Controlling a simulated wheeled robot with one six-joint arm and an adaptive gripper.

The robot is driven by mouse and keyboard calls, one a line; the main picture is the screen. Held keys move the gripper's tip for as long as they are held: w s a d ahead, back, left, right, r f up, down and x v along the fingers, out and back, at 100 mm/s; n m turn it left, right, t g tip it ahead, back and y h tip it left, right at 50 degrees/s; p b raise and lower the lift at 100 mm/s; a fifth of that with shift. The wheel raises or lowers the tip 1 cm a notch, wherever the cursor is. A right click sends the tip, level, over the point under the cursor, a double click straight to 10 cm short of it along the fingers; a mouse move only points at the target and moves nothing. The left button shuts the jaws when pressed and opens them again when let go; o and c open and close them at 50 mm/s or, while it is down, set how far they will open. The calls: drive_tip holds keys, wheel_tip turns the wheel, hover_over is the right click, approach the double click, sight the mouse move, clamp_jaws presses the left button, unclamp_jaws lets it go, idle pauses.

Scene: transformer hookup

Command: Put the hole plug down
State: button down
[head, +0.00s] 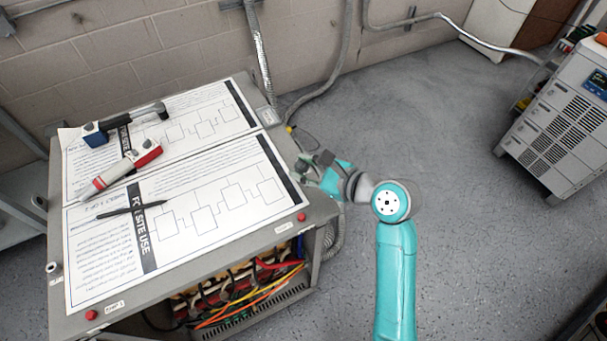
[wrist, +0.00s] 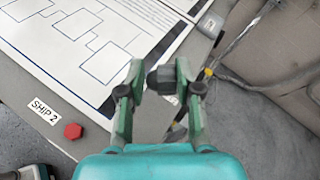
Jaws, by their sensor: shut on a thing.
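The hole plug (wrist: 163,79), a dark grey stubby piece, sits between the fingertips of my gripper (wrist: 160,82) in the wrist view. My gripper is shut on it. In the head view my gripper (head: 318,172) is at the right edge of the grey cabinet top (head: 318,208). The plug is too small there to make out clearly. In the wrist view the plug appears over the cabinet's edge strip, beside the printed sheet; I cannot tell its height above the surface.
Printed sheets (head: 215,205) cover most of the cabinet top. A blue-ended tester (head: 95,134), a red-and-white tester (head: 130,168) and a black pen (head: 130,209) lie on them. A red hex head (wrist: 73,131) stands by the SHIP 2 label (wrist: 44,111). Open floor lies right.

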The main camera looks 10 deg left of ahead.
drive_tip(key=shift+f, duration=1.6)
drive_tip(key=shift+f, duration=0.1)
drive_tip(key=c, duration=0.8)
unclamp_jaws()
drive_tip(key=v, duration=1.2)
